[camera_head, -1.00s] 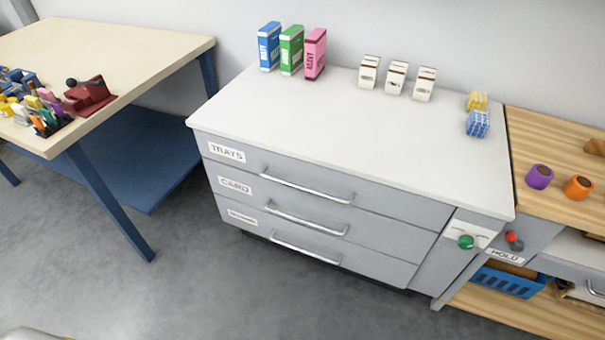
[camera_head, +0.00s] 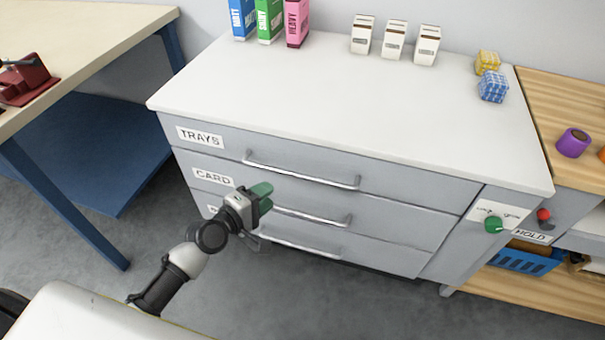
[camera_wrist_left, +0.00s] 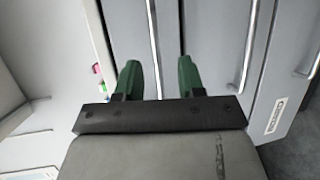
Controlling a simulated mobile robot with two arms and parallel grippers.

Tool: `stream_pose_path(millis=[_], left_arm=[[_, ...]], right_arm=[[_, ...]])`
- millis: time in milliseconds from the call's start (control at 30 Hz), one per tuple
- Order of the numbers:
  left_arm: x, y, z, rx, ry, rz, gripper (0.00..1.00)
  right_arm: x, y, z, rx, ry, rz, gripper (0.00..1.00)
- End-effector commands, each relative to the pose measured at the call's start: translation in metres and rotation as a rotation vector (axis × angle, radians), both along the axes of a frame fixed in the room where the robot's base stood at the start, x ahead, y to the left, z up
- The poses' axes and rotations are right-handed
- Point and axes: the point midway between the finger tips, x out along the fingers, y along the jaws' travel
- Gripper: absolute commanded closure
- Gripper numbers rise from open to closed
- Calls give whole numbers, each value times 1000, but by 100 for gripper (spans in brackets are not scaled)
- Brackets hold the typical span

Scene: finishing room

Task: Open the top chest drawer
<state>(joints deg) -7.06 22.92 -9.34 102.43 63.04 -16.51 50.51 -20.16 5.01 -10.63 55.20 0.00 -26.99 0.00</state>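The grey chest (camera_head: 400,255) has three drawers with bar handles. The top drawer (camera_head: 410,196), labelled TRAYS, is closed, and its handle (camera_head: 300,174) shows whole. My left gripper (camera_head: 264,198) is in front of the chest, below the left end of that handle. It also shows in the left wrist view (camera_wrist_left: 159,78), where its two green fingers are apart and empty. There the handle nearest the white top (camera_wrist_left: 154,45) appears in line with the gap between the fingers. I cannot tell how far beyond the fingertips it lies. My right gripper is not in view.
Box files (camera_head: 268,20), white cartons (camera_head: 395,40) and small patterned boxes (camera_head: 492,88) stand on the chest's white top (camera_head: 330,105). A table (camera_head: 90,45) is at left. A green knob (camera_head: 493,224) and wooden shelf unit (camera_head: 540,300) are at right. The floor in front is clear.

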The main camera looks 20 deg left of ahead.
Motion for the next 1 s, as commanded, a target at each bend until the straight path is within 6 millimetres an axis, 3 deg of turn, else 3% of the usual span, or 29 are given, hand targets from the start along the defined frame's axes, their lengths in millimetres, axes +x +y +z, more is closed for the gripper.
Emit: stream_pose_path(millis=[167,600,800,1000], left_arm=[[12,-7,6,-30,-9,-3,61],[81,-39,-10,-24,-8,-3,61],[95,-45,-13,-23,-7,-4,61],[97,-46,-13,-22,-7,-4,61]], right_arm=[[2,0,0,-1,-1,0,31],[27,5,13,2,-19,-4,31],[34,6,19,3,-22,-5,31],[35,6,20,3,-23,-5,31]])
